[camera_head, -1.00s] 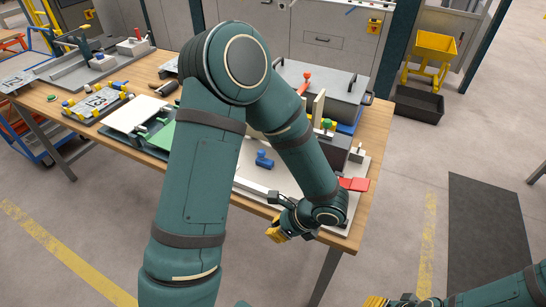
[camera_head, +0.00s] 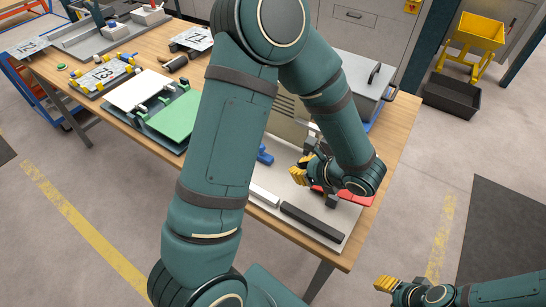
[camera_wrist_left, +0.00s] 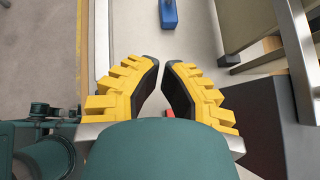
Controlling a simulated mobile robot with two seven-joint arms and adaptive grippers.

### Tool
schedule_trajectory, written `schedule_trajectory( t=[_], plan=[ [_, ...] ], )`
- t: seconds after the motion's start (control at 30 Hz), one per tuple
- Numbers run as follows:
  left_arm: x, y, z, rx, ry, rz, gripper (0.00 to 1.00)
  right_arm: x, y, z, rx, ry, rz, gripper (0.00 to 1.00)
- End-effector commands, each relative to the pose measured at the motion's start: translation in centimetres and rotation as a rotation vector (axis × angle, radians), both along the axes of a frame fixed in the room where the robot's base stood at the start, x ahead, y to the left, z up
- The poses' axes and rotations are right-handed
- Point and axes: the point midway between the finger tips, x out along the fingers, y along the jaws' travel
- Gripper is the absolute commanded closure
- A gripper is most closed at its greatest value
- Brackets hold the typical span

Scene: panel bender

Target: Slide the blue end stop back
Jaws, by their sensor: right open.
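My left gripper (camera_head: 297,174) is low over the bed, to the right of the end stop. In the wrist view its yellow fingers (camera_wrist_left: 161,62) have a narrow gap between the tips, with nothing held. My right gripper (camera_head: 381,284) is open and empty, off the table at the lower right.
A red part (camera_head: 358,197) lies beneath my left wrist. A black bar (camera_head: 312,222) and a white bar (camera_head: 264,197) lie along the front edge. A grey lidded box (camera_head: 358,86) stands behind. A green sheet (camera_head: 176,116) lies left.

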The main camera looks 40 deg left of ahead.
Motion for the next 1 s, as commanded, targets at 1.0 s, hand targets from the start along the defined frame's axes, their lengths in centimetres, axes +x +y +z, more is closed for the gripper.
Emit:
schedule_trajectory(
  t=[1.0],
  plan=[
    [0.9, 11.5, -5.6, 0.000, 0.001, 0.002, 1.00, -0.3, 0.1, -1.0, 0.002, 0.006, 0.006, 0.53]
  ],
)
